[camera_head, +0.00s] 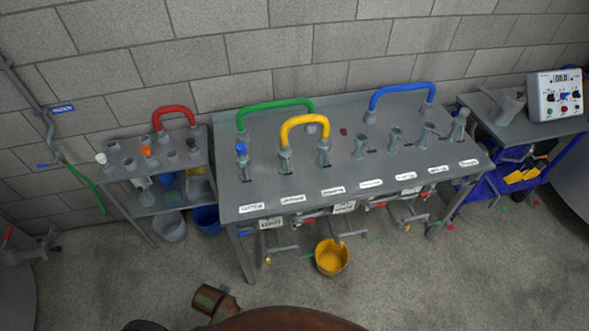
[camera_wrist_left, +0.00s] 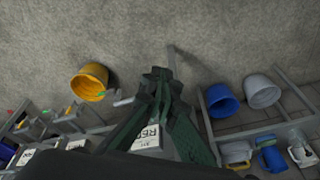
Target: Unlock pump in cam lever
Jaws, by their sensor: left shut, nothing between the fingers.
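A steel table (camera_head: 240,209) carries a row of upright grey pipe ends, several white labels and hose loops; the labels are too small to read surely, so I cannot tell which fitting is the pump in. Small red levers (camera_head: 308,218) show under its front edge, beside grey pipes. My left gripper (camera_wrist_left: 160,74) shows in the left wrist view, its dark green fingers closed with nothing between them. Behind it is a white label plate (camera_wrist_left: 147,137). I cannot make out the left gripper in the head view. My right gripper is not in view.
A yellow bucket (camera_head: 331,258) stands on the floor below the table. A grey bucket (camera_head: 171,228) and a blue bucket (camera_head: 207,219) stand by a side shelf at left. A control box (camera_head: 557,95) sits on a blue cart at right. Open floor lies in front.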

